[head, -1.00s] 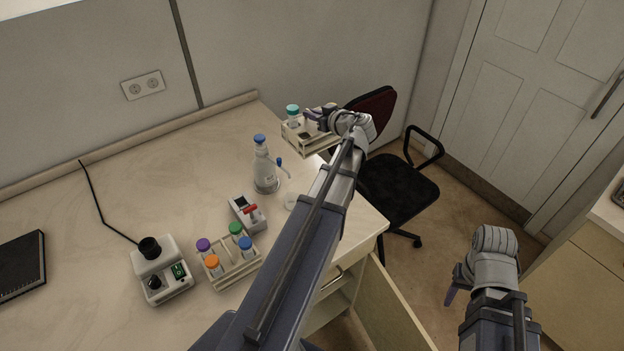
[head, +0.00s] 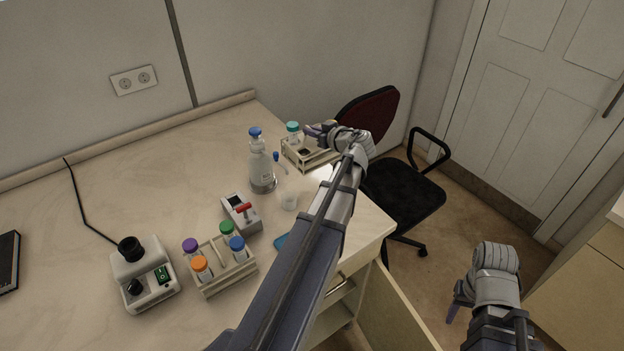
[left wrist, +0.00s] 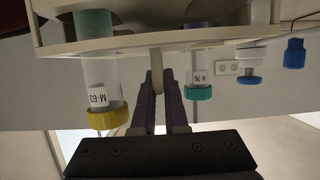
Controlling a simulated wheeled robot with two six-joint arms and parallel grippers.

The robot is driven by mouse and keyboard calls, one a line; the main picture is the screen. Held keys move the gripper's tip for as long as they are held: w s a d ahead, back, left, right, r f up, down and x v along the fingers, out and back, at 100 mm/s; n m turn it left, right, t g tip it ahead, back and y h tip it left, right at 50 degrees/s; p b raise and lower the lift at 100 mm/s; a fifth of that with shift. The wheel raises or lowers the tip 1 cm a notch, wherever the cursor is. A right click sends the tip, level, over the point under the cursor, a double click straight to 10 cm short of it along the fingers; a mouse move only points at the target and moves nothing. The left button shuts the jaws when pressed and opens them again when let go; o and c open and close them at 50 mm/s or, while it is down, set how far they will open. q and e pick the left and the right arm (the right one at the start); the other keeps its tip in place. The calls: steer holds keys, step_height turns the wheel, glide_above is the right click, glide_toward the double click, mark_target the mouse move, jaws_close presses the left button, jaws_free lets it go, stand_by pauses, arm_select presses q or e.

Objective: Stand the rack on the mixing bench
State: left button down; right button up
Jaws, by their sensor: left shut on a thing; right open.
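A pale rack (head: 300,160) is at the right end of the bench top (head: 130,190), at its back edge. A teal-capped vial (head: 293,130) stands in it. My left gripper (head: 322,133) is shut on the rack. In the left wrist view, which looks upside down, the fingers (left wrist: 158,88) grip a tab on the rack (left wrist: 150,42). A yellow-capped vial labelled M-63 (left wrist: 100,85) and a teal-capped vial (left wrist: 197,85) flank them. I cannot tell whether the rack's base touches the bench. My right gripper (head: 455,305) is open and empty, away from the bench.
A chair (head: 400,190) stands right. The back left bench area is clear.

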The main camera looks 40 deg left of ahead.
mark_target(324, 160)
arm_select(q)
steer(key=shift+f+b, duration=5.05)
steer(key=shift+f, duration=0.05)
steer(key=shift+r, duration=0.15)
steer(key=c, duration=0.9)
jaws_free()
steer(key=shift+c, duration=0.2)
steer(key=shift+d+r+p, duration=0.1)
steer(key=shift+r+p, duration=0.05)
steer(key=shift+p, duration=0.15)
steer(key=p+v, duration=0.3)
steer(key=v, duration=0.7)
steer(key=shift+s+d, duration=0.15)
steer(key=shift+d, duration=0.1)
steer(key=shift+s+d+r+p, duration=0.15)
steer(key=shift+d+p, duration=0.25)
steer(key=shift+d, duration=0.2)
